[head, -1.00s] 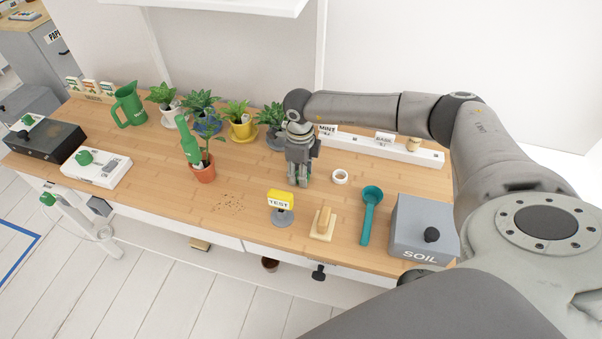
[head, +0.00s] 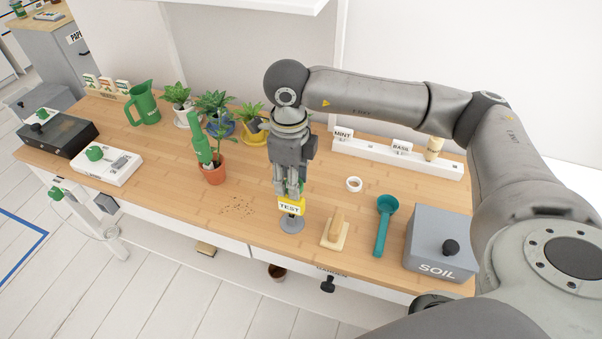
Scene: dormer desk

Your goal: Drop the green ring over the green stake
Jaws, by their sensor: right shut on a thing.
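My left gripper is not in view.
Potted plants and a green jug (head: 144,103) line the back. Bare wood with crumbs (head: 237,207) lies before the pot.

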